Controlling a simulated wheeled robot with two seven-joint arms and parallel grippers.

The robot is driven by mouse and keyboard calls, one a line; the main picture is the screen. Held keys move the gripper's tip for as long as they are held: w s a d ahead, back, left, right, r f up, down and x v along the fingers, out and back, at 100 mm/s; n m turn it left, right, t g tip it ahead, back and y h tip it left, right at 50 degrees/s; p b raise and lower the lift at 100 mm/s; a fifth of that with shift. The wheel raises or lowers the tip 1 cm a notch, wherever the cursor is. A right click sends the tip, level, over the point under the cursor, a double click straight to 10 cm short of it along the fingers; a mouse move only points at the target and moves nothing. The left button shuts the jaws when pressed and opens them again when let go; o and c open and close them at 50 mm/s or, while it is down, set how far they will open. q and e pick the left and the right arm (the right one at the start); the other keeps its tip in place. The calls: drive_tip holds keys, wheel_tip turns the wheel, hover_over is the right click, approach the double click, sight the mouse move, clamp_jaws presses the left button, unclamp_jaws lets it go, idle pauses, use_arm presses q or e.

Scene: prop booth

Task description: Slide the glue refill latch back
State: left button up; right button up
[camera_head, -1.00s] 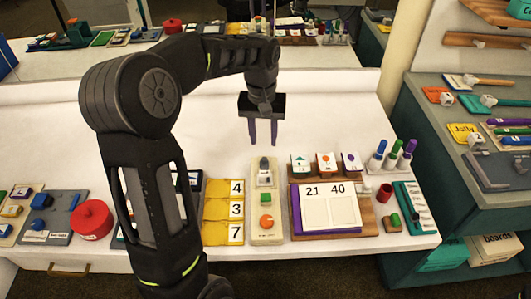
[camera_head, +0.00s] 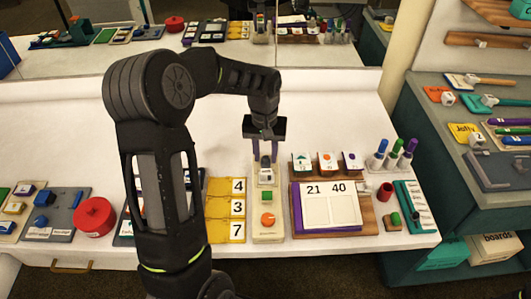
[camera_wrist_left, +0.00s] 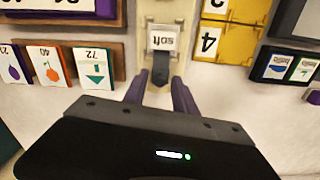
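A narrow beige panel (camera_head: 268,232) lies on the white table, with a green square and an orange round button on it. At its far end is a small latch-like part (camera_head: 265,174) with a white block; I take this for the glue refill latch. My left gripper (camera_head: 265,150) is above the far end of the panel, fingers down and apart. In the left wrist view its fingers are either side of the dark part; contact cannot be told. My right gripper is out of view.
Yellow number cards (camera_head: 225,209) lie close left of the panel. A wooden board (camera_head: 366,222) with a number card and picture blocks stands close right. A red round container (camera_head: 94,217) sits further left. The table behind the panel is clear.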

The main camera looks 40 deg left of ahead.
use_arm(q)
clamp_jaws()
